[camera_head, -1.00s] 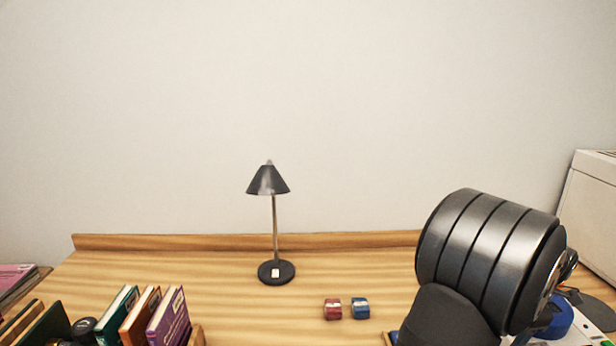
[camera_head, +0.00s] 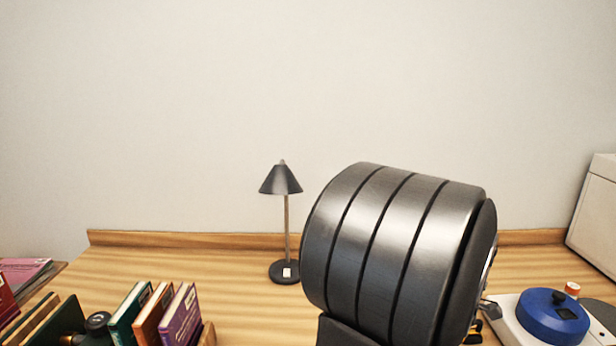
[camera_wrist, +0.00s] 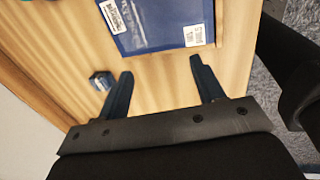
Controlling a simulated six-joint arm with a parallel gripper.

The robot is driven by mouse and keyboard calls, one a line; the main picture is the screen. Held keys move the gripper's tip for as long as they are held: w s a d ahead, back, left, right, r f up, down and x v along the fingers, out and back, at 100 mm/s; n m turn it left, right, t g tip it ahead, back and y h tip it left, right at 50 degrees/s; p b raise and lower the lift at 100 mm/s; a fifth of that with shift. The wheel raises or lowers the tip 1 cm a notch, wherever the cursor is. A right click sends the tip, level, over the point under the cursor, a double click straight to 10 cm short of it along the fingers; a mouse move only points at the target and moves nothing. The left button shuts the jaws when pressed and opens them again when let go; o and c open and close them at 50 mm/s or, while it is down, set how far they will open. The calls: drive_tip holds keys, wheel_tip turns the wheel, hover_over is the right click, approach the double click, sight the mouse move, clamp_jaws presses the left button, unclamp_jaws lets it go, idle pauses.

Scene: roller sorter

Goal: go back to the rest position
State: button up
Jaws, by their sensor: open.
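My gripper (camera_wrist: 160,85) shows in the wrist view with its two dark fingers apart and nothing between them but bare wooden desk. It is open and empty above the desk. In the head view my large dark arm link fills the centre right, and the gripper itself is not visible there. The wooden desk (camera_head: 240,318) spans the lower part of the head view.
A black lamp (camera_head: 282,182) stands at the back. Several upright books (camera_head: 180,318) are at lower left. A blue round device (camera_head: 550,318) sits at right.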

drive_tip(key=shift+d+f, duration=0.2)
drive_tip(key=shift+f, duration=1.95)
drive_tip(key=shift+o, duration=0.5)
